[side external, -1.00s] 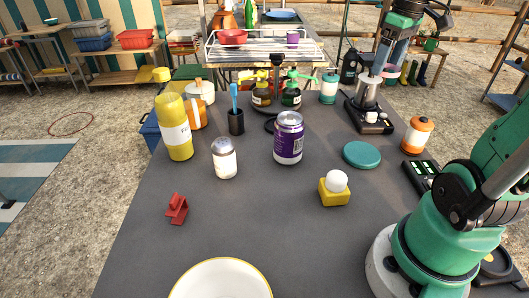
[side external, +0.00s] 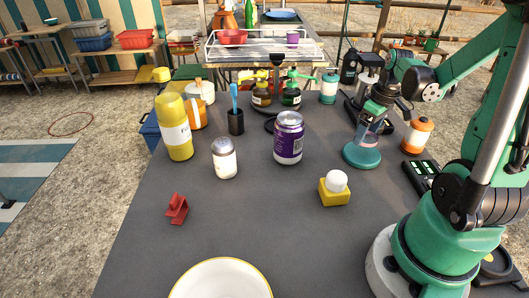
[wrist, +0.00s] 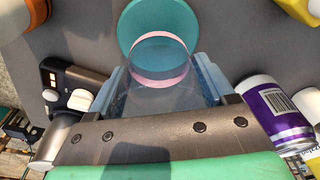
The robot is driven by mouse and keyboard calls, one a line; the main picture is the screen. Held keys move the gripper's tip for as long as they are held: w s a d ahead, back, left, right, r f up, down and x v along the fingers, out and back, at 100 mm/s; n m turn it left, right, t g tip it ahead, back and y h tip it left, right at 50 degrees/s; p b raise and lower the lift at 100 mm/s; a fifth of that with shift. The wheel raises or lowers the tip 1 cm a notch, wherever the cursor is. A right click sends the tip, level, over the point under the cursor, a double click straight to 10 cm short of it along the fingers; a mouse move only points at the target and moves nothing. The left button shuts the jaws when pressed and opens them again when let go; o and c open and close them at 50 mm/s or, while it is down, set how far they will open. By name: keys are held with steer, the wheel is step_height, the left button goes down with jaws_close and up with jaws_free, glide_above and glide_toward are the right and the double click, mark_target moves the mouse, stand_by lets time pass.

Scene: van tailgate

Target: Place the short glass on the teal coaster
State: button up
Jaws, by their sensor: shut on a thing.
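The short glass (side external: 367,137) is clear with a pink band, and it is held upright between the fingers of my gripper (side external: 374,118). The glass is over the round teal coaster (side external: 361,157) on the grey table. I cannot tell whether its base touches the coaster. In the wrist view my gripper (wrist: 163,88) is shut on the glass (wrist: 158,68), with pale blue fingers on both sides. The teal coaster (wrist: 135,25) shows beyond and through the glass.
A purple can (side external: 288,138) stands left of the coaster. An orange-and-white canister (side external: 417,135) is close on the right. A black device (side external: 353,110) lies behind my gripper. A yellow block with a white ball (side external: 335,190) sits nearer.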

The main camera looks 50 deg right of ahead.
mark_target(365, 141)
steer(key=shift+f, duration=1.5)
steer(key=shift+f, duration=0.15)
steer(key=o, duration=1.2)
step_height(365, 141, up, 12)
steer(key=s, duration=0.1)
steer(key=w+a+t, duration=0.2)
steer(key=a, duration=0.5)
steer(key=w+a+t, duration=0.2)
steer(key=a, duration=0.5)
steer(key=w+a+n+t, duration=0.1)
steer(key=w+a, duration=0.1)
steer(key=a, duration=0.5)
steer(key=shift+w+a+f+t, duration=0.1)
steer(key=shift+w+t, duration=0.25)
steer(key=shift+t, duration=0.05)
